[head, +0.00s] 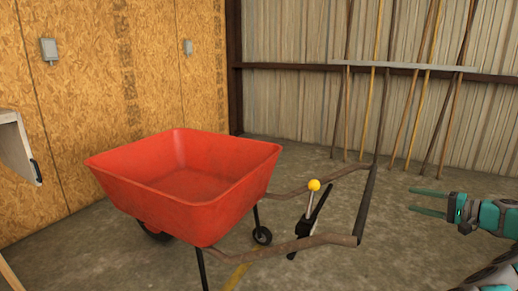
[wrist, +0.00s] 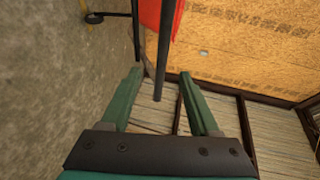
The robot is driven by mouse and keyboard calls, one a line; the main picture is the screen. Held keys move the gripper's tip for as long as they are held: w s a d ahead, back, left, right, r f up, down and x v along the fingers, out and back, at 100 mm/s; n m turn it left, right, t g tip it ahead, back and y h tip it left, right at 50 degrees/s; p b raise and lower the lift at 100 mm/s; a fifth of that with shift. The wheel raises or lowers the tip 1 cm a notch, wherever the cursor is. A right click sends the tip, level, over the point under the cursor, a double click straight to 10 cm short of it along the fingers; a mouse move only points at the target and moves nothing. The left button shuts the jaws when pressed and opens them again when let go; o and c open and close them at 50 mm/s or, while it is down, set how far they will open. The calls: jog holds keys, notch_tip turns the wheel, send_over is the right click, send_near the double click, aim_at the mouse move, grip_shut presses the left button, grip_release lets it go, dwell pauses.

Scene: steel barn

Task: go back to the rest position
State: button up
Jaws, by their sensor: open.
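My gripper (head: 430,202) is at the right edge of the head view, to the right of a red wheelbarrow and apart from it. Its two green fingers are spread with nothing between them. In the wrist view my gripper (wrist: 160,88) shows its fingers apart, with a dark bar (wrist: 162,50) seen beyond and between them. Most of my arm is out of the head view.
The red wheelbarrow (head: 190,185) stands on the concrete floor, its handles reaching right to a dark crossbar (head: 367,205). A yellow-knobbed lever (head: 313,187) stands by the handles. Long-handled tools (head: 405,90) lean on the metal wall. A chipboard wall (head: 95,85) is at left.

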jog(key=a+r+n+g+y+p, duration=0.1)
jog(key=a+r+n+g+y, duration=0.15)
jog(key=a, duration=0.75)
jog(key=a+r+n+g+y, duration=0.15)
jog(key=a+r, duration=0.25)
jog(key=a, duration=0.7)
jog(key=s+a+r+n+g+h+p, duration=0.1)
jog(key=s+a+g, duration=0.15)
jog(key=a, duration=0.45)
jog(key=s+a+r+n+g+h, duration=0.1)
jog(key=s+a+g, duration=0.15)
jog(key=a, duration=0.35)
jog(key=s+a+f+n+g+h+p, duration=0.15)
jog(key=s+a, duration=0.25)
jog(key=s, duration=0.4)
jog(key=s+a+f+n+g+h, duration=0.1)
jog(key=s+a+f+g+h, duration=0.2)
jog(key=s, duration=0.5)
jog(key=s+a+f+n+h, duration=0.1)
jog(key=s+a+f+h, duration=0.1)
jog(key=s+a, duration=0.35)
jog(key=s+d+f+h, duration=0.2)
jog(key=s+d, duration=0.3)
jog(key=s, duration=0.3)
jog(key=s+d+f+h+p, duration=0.1)
jog(key=s+d+f+h, duration=0.2)
jog(key=s, duration=0.6)
jog(key=shift+s+d+f+g+p, duration=0.25)
jog(key=shift+d+f+g+p, duration=0.1)
jog(key=shift+d+f, duration=0.5)
